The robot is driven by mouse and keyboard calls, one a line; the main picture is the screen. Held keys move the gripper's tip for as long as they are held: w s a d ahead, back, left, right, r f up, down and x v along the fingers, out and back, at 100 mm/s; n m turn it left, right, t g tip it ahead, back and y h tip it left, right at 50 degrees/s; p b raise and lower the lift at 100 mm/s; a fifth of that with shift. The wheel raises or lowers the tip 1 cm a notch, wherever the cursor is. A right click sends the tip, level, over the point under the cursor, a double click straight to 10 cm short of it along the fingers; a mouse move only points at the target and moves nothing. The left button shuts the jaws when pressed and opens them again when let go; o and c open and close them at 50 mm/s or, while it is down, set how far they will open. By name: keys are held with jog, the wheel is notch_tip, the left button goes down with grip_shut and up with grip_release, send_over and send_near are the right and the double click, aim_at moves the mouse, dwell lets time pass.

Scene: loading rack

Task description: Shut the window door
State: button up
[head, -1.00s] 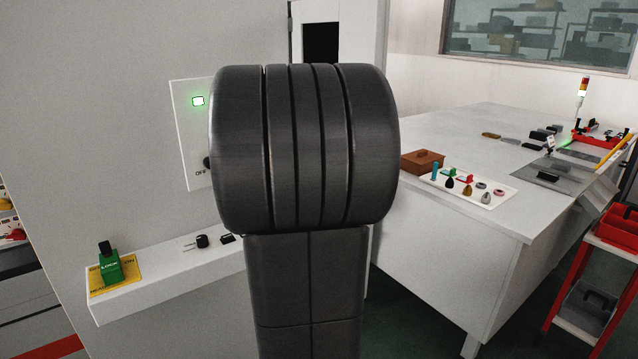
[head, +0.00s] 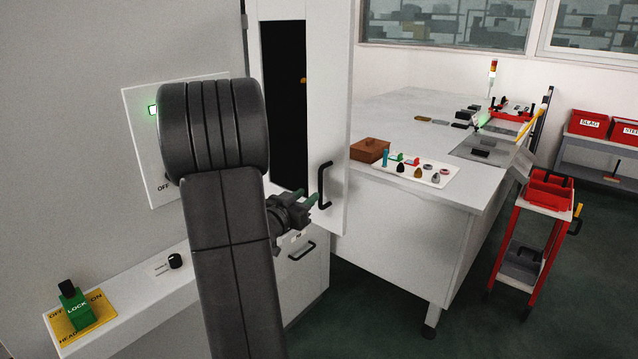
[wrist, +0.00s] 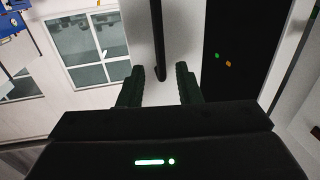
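The white window door (head: 331,110) stands open at the right of a dark opening (head: 284,100) in the head view. Its black bar handle (head: 321,185) is upright, low on the panel. My gripper (head: 311,197) is just left of the handle's lower part, its green fingertips pointing toward it. In the wrist view my gripper (wrist: 160,70) is open. The handle (wrist: 157,35) runs down the door face (wrist: 175,45), its end lined up between the fingertips, with visible gaps on both sides. I cannot tell whether the tips reach around it.
A white ledge with a green LOCK block (head: 77,306) is at lower left. A white table (head: 400,120) with a brown box (head: 369,150) and a tray of small parts stands behind the door. A red cart (head: 545,200) is at right. Green floor is clear between.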

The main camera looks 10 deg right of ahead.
aim_at(319, 186)
jog(key=p+x, duration=0.1)
jog(key=x, duration=0.7)
jog(key=shift+w+d+p, duration=0.1)
jog(key=shift+p, duration=0.2)
grip_shut()
